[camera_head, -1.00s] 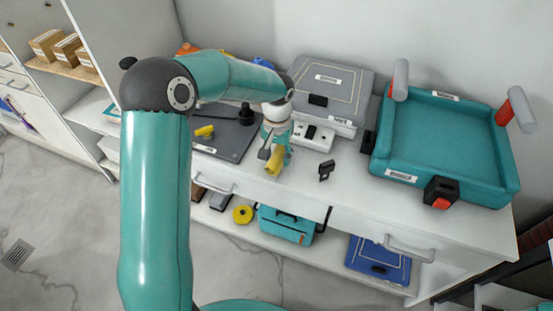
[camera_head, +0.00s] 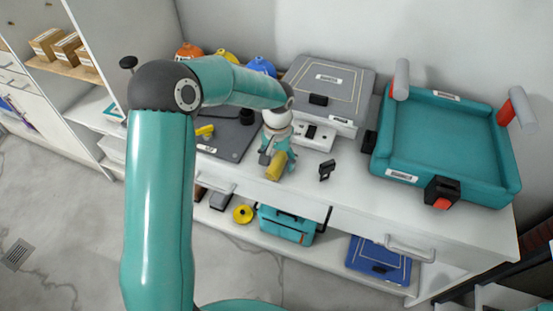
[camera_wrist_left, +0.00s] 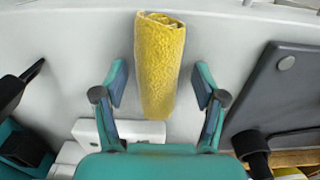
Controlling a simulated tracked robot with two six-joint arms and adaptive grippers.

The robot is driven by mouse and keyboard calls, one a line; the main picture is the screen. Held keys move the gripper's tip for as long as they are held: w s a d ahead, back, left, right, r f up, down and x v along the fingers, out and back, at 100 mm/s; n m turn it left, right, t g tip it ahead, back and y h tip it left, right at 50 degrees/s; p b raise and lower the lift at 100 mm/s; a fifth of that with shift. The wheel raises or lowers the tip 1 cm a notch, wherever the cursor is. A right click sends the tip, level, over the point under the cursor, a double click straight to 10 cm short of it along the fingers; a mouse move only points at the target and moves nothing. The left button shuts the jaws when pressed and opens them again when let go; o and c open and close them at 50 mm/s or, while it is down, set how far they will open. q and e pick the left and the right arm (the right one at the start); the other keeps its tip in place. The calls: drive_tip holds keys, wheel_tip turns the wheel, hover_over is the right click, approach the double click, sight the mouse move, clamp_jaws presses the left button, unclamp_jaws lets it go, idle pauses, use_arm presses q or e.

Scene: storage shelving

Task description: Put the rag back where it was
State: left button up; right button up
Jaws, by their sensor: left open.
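The yellow rag (camera_head: 276,167) is rolled up near the front edge of the white counter, beside the grey panel. In the left wrist view the rag (camera_wrist_left: 159,65) stretches away between the two fingers of my left gripper (camera_wrist_left: 160,82). A gap of pale counter shows on each side of it, so the fingers are open and not closed on it. In the head view my left gripper (camera_head: 275,153) points down at the rag and hides part of it. I cannot tell whether the rag touches the counter. My right gripper is not in view.
A grey case (camera_head: 330,78) and a white box (camera_head: 317,134) stand behind the gripper. A black clip-like object (camera_head: 326,170) lies to the right. A teal tray (camera_head: 450,140) fills the counter's right side. A dark panel (camera_head: 230,137) lies left.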

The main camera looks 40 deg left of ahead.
sight(277, 158)
use_arm(q)
wheel_tip(277, 158, up, 12)
drive_tip(key=shift+p, duration=0.35)
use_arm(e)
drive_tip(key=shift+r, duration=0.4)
